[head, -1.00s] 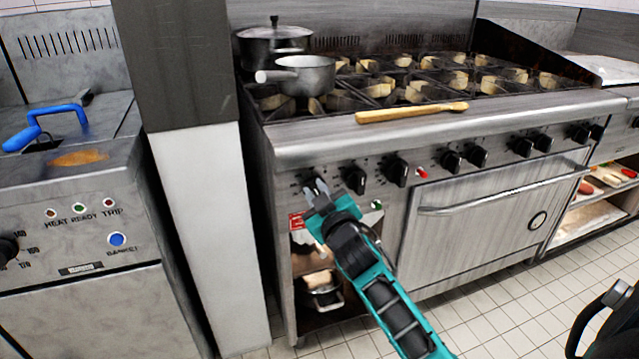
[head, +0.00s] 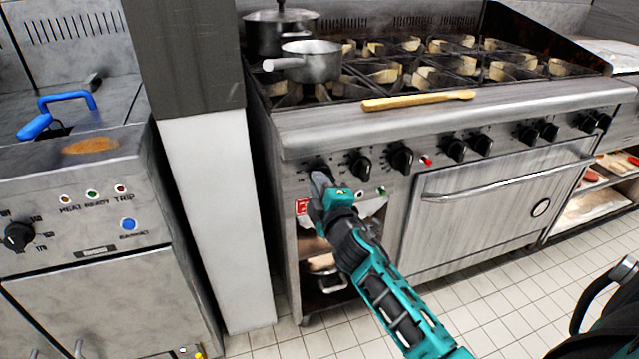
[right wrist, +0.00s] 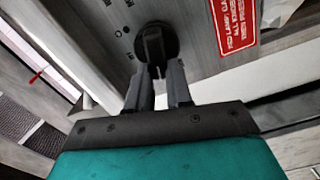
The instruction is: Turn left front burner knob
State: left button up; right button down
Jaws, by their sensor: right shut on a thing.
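The left front burner knob is the black knob at the far left of the stove's front panel. In the right wrist view the knob (right wrist: 155,42) sits between the fingertips of my right gripper (right wrist: 158,75), which is shut on it. In the head view my right gripper (head: 320,180) reaches up to the panel and hides most of that knob. The stove (head: 440,122) has more black knobs to the right, the nearest one (head: 359,163) close beside my gripper. My left gripper does not show in the head view.
A saucepan (head: 312,66) and a dark lidded pot (head: 270,35) stand on the left burners. A wooden spoon (head: 415,101) lies along the stove's front edge. A red label (right wrist: 235,25) is beside the knob. A fryer (head: 80,210) and a white pillar (head: 215,215) stand left.

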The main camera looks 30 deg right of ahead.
jog(key=shift+f+n, duration=0.1)
jog(key=shift+n, duration=0.4)
jog(key=c, duration=1)
grip_release()
jog(key=v, duration=1.3)
jog(key=shift+p, duration=0.3)
